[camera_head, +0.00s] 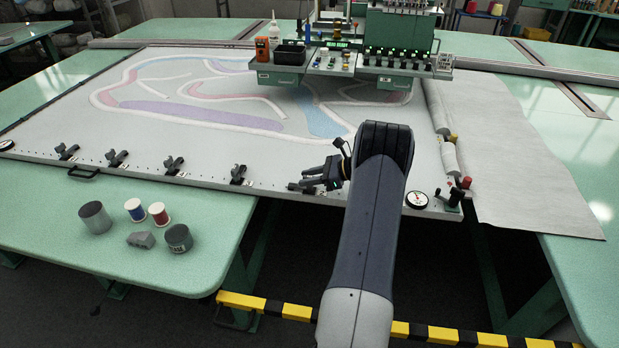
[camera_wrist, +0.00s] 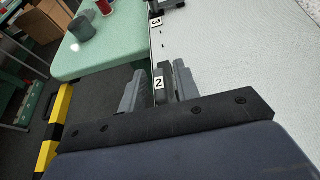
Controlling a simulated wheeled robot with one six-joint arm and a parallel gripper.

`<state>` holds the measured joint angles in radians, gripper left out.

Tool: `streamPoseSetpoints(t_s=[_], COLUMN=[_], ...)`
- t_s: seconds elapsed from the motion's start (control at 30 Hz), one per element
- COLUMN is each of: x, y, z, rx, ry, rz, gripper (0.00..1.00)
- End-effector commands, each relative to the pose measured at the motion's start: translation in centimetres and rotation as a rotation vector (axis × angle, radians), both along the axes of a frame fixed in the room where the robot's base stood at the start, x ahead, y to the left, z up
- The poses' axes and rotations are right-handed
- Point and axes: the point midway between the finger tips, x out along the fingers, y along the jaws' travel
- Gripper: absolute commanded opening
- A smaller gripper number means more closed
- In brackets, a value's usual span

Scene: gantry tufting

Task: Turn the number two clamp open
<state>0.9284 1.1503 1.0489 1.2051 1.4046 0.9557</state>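The number two clamp shows in the wrist view as a dark lever (camera_wrist: 160,92) with a white label reading 2 (camera_wrist: 159,83). My gripper (camera_wrist: 156,84) has its two grey fingers on either side of this lever. A gap shows between the left finger and the lever; the right finger is very close to it, and I cannot tell whether they touch. In the head view my gripper (camera_head: 318,178) is low at the near edge of the frame and partly hides the clamp. The number three clamp (camera_head: 238,175) stands to its left.
More black clamps (camera_head: 174,165) line the near edge of the white cloth frame (camera_head: 210,150). A round gauge (camera_head: 417,199) sits on the edge to the right. Cups and spools stand on the green table (camera_head: 60,210) at left. A yellow-black barrier (camera_head: 265,304) runs below.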

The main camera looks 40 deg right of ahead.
Motion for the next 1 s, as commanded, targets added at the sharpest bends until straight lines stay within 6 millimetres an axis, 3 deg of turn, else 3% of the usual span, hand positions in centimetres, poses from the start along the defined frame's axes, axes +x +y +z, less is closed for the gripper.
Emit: streamPoseSetpoints(t_s=[0.37,0.8,1.0], x=[-0.5,-6.1,-7.4], y=[-0.5,-5.4,-6.5], z=[0.2,3.2,4.0], rx=[0.000,-0.001,0.000], ry=[0.000,0.001,0.000], rz=[-0.002,-0.002,-0.001], gripper=[0.34,0.34,0.34])
